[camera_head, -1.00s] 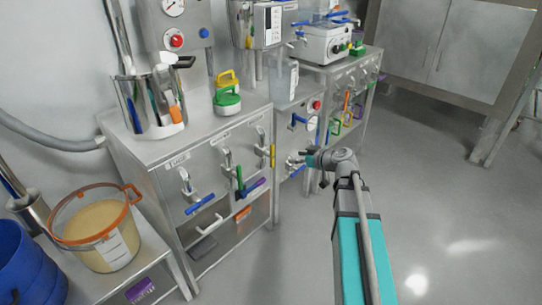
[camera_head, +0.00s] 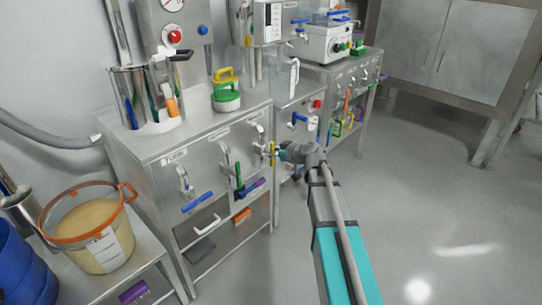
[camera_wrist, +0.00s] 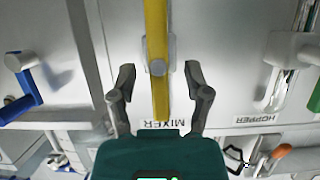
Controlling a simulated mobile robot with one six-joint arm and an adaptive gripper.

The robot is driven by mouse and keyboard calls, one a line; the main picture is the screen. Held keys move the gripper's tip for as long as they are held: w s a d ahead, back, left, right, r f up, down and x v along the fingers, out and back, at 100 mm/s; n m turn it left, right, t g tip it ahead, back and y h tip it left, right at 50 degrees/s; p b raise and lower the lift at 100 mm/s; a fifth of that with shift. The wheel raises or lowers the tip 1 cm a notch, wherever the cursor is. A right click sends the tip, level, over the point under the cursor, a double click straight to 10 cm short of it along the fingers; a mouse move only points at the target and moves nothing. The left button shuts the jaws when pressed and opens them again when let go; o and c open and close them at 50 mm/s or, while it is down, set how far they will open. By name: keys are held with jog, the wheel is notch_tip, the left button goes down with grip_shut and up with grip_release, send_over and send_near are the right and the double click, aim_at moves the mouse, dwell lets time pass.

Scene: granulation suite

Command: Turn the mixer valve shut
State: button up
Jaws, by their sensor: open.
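The mixer valve has a long yellow handle (camera_wrist: 157,50), upright in the wrist view, with a round pivot on a grey mount. The label MIXER (camera_wrist: 167,124) reads upside down beside its end. In the head view the yellow handle (camera_head: 272,155) is at the right edge of the steel cabinet front, partly hidden by my gripper. My gripper (camera_wrist: 158,74) is open, with one finger on each side of the yellow handle and visible gaps to both. In the head view my gripper (camera_head: 281,150) is right at the handle; its fingertips are hard to make out there.
A green handle (camera_wrist: 314,98) by the HOPPER label (camera_wrist: 257,119) and a blue handle (camera_wrist: 24,92) flank the mixer valve in the wrist view. The steel cabinet (camera_head: 150,156) carries other valves and open shelves. The floor at right is clear.

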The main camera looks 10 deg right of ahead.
jog(key=shift+w+a+f, duration=0.1)
jog(key=shift+w, duration=0.05)
grip_shut()
jog(key=shift+a, duration=0.2)
jog(key=shift+d, duration=0.1)
